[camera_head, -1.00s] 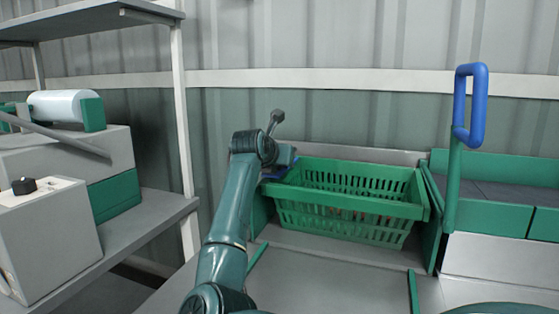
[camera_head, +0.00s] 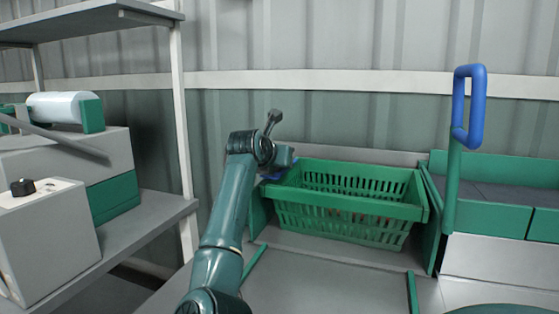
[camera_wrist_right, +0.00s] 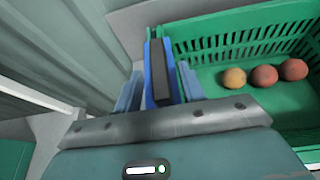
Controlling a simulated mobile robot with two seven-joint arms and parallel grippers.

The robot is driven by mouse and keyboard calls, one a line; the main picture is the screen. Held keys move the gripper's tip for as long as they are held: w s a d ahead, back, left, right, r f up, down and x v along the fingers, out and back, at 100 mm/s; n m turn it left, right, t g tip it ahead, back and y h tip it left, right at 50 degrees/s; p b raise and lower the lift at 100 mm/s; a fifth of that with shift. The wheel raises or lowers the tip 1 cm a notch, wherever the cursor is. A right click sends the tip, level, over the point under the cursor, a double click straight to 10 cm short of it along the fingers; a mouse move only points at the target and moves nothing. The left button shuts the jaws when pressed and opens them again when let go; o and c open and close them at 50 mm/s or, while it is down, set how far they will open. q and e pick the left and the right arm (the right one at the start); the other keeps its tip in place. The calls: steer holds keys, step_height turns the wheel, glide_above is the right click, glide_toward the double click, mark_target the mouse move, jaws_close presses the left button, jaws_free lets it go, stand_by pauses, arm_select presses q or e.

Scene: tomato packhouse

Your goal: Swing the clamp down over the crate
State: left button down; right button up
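A clamp stands upright right of the crate, its blue loop handle (camera_head: 470,108) on a green post (camera_head: 452,188). The green slatted crate (camera_head: 346,208) sits on the grey bench; several round orange-red fruits (camera_wrist_right: 265,77) lie inside it in the right wrist view. My right gripper (camera_wrist_right: 160,85) is by the crate's left end, far from the upright handle. A blue bar with a dark face shows between its two blue-grey fingers. I cannot tell whether they touch it. In the head view, the wrist hides most of this gripper. My left gripper is not in view.
Left of the bench is a shelf rack (camera_head: 150,215) with a white post, grey boxes (camera_head: 47,244) and a white roll. A green-sided conveyor (camera_head: 500,210) is right of the crate. A corrugated wall stands close behind. The bench front is clear.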

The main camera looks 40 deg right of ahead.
steer(key=v, duration=1.2)
steer(key=shift+s, duration=0.1)
